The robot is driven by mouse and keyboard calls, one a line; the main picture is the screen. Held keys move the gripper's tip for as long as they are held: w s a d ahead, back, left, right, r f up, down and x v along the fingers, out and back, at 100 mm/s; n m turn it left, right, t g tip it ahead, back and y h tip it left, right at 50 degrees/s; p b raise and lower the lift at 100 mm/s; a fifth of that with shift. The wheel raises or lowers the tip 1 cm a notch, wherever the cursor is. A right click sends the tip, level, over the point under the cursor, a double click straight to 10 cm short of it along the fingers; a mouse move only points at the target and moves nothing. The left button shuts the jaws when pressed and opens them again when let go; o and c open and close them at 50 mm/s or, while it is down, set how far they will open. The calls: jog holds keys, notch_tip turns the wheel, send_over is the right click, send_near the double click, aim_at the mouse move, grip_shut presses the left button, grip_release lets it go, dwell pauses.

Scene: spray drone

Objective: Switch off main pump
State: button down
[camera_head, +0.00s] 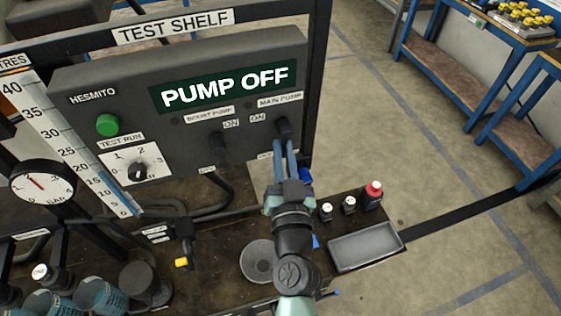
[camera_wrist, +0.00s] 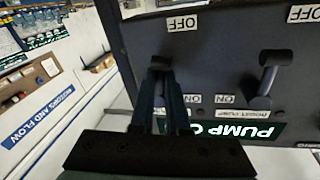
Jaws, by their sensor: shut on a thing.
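The main pump lever (camera_head: 284,127) is a black handle on the right of the dark control panel (camera_head: 190,140), between ON and OFF labels. My gripper (camera_head: 285,143) is shut on it, coming from the front and below. In the wrist view, upside down, the lever's dark end (camera_wrist: 160,62) shows between my fingertips (camera_wrist: 165,78), below the OFF label (camera_wrist: 182,23). My fingers hide much of the lever, so its exact angle is hard to tell. The panel display (camera_head: 226,86) reads PUMP OFF.
The boost pump lever (camera_head: 219,149) stands just left of the main one. A green button (camera_head: 108,125) and a test run dial (camera_head: 138,171) are farther left. Small bottles (camera_head: 348,205), a red-capped bottle (camera_head: 372,194) and a grey tray (camera_head: 366,247) sit on the bench, right of my arm.

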jog(key=n+b, duration=0.2)
jog(key=b, duration=0.1)
jog(key=d+b, duration=0.1)
jog(key=b, duration=0.1)
jog(key=shift+w+f+n+t, duration=0.15)
jog(key=shift+f+n+t, duration=0.15)
jog(key=shift+n, duration=0.1)
jog(key=shift+r+b, duration=0.2)
jog(key=shift+b, duration=0.15)
jog(key=c, duration=0.9)
grip_release()
jog(key=shift+s+d+f+b, duration=0.25)
jog(key=shift+s+b, duration=0.6)
jog(key=shift+s, duration=1.3)
jog(key=shift+s+d+f+b, duration=0.25)
jog(key=shift+s+b, duration=0.65)
jog(key=shift+s, duration=1.2)
jog(key=shift+s+d+f+b, duration=0.25)
jog(key=shift+s+b, duration=0.6)
jog(key=shift+s, duration=1.3)
